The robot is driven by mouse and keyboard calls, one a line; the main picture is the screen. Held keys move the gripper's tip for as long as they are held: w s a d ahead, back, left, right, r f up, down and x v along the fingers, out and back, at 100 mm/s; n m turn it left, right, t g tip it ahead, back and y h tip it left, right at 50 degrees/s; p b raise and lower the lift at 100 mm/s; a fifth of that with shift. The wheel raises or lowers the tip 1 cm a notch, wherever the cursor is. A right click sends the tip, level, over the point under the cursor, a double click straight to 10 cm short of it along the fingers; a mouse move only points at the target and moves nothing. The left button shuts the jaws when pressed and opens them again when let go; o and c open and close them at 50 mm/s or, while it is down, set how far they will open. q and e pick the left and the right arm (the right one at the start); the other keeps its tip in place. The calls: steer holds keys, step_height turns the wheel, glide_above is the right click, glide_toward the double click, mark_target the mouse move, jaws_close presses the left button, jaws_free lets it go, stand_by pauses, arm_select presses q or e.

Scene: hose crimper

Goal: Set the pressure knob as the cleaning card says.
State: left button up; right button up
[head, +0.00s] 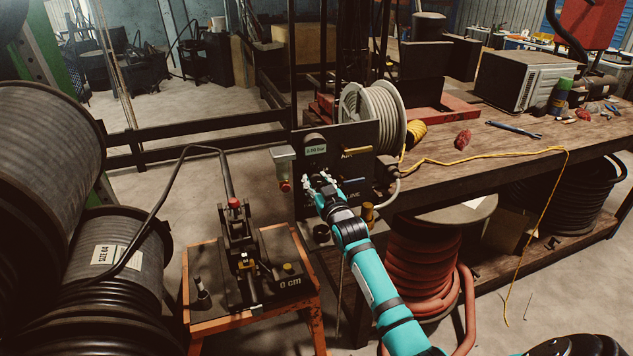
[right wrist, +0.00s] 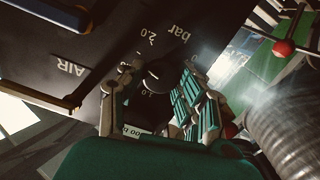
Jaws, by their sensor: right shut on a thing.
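The dark control panel (head: 345,142) stands at the table's left end, marked AIR. Its small lit display (head: 316,149) shows a bar reading; its digits are too small to be sure of. My right gripper (head: 320,182) is at the panel's lower left, shut on the knob. In the right wrist view the dark pressure knob (right wrist: 152,78) sits between the fingertips of the gripper (right wrist: 150,88), partly hidden by them. No readable cleaning card shows. My left gripper is out of view.
A crimping press (head: 240,235) stands on an orange stand (head: 215,325) left of the panel. Hose drums (head: 45,150) fill the left side. A white hose reel (head: 375,115) sits behind the panel. The wooden table (head: 500,165) carries tools and a yellow cord.

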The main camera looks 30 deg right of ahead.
steer(key=shift+f, duration=0.15)
steer(key=o, duration=1.2)
steer(key=shift+c, duration=0.2)
steer(key=shift+s, duration=0.1)
steer(key=v, duration=1.2)
